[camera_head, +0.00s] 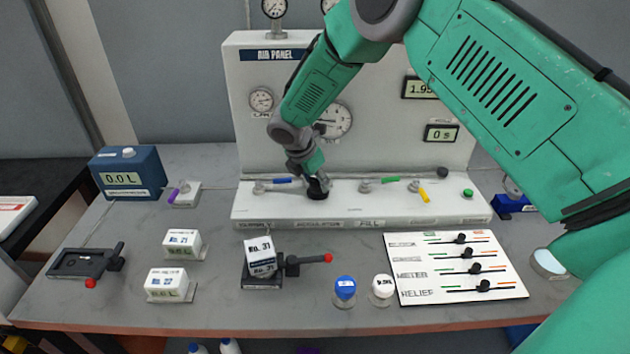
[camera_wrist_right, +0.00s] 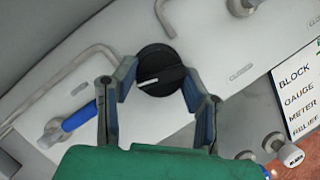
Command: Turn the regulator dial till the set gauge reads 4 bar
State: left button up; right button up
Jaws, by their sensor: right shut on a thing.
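The black regulator dial (camera_head: 318,194) stands on the white ledge of the air panel. In the right wrist view the round dial (camera_wrist_right: 158,72) has a white pointer line that runs toward its left side. My right gripper (camera_head: 315,185) reaches down onto the dial, and in the right wrist view its two fingers (camera_wrist_right: 157,80) are shut on the dial from both sides. A large round gauge (camera_head: 337,119) on the panel is partly hidden by my right arm. I cannot read its needle or tell whether it is the set gauge. My left gripper is not in view.
A smaller gauge (camera_head: 262,100) is at the panel's left. Valves with a blue handle (camera_head: 283,181), a green handle (camera_head: 391,180) and a yellow handle (camera_head: 425,195) flank the dial. A slider board (camera_head: 410,290) lies at the front right. A block marked No. 31 (camera_head: 260,257) stands in front.

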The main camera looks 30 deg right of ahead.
jog(key=shift+w+r+m, duration=0.1)
jog(key=shift+m, duration=0.2)
dwell(1.6)
jog(key=o, duration=1)
jog(key=shift+o, duration=0.6)
jog(key=shift+w+d+f, duration=0.1)
jog(key=shift+d+f, duration=0.05)
jog(key=shift+f, duration=0.05)
jog(key=w+v, duration=0.1)
jog(key=v, duration=1)
jog(key=shift+s+r, duration=0.4)
